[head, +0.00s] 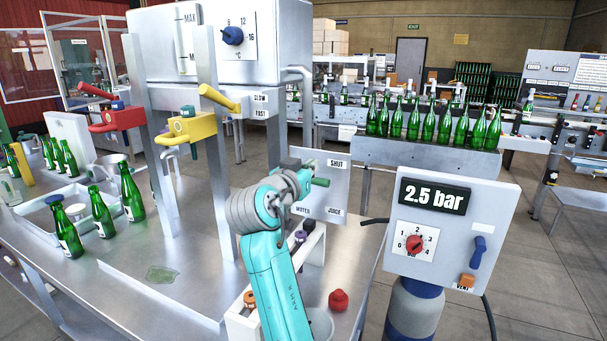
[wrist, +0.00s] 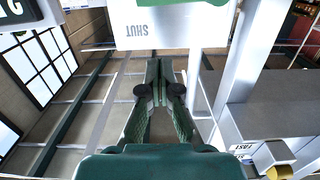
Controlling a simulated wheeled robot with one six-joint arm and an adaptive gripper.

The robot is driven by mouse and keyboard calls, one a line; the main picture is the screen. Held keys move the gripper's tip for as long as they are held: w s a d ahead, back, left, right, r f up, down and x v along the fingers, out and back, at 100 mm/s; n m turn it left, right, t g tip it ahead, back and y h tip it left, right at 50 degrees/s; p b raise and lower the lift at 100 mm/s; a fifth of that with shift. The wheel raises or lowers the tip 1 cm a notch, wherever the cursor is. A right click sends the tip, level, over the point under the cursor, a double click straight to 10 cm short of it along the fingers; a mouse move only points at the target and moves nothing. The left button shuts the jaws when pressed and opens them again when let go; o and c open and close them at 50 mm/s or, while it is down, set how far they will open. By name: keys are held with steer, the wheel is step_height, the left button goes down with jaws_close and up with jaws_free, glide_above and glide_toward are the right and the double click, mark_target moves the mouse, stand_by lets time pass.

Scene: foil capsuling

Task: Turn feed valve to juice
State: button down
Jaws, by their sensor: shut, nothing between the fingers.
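The feed valve plate (head: 331,199) is white, with SHUT at its top, WATER at lower left and JUICE at lower right. A green valve handle (head: 320,182) shows in front of it, pointing roughly right; its hub is hidden behind my wrist, so I cannot tell its exact setting. In the wrist view the plate (wrist: 172,28) is upside down at the top, with a bit of the green handle (wrist: 211,2) at the edge. My gripper (wrist: 160,68) is shut and empty, its tips apart from the handle in that view. In the head view my wrist largely hides the gripper.
Yellow (head: 190,127) and red (head: 117,117) taps stand left of the plate. Green bottles (head: 101,211) stand on the bench at left. A red knob-like object (head: 338,300) sits at the bench's front. A pressure box (head: 452,222) reading 2.5 bar stands at right.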

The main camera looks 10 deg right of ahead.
steer(key=w+d+f, duration=0.2)
steer(key=w, duration=0.1)
steer(key=shift+w+f, duration=0.1)
steer(key=shift+f, duration=0.2)
steer(key=shift+w+d+f, duration=0.1)
steer(key=shift+d+f, duration=0.1)
steer(key=shift+f, duration=0.55)
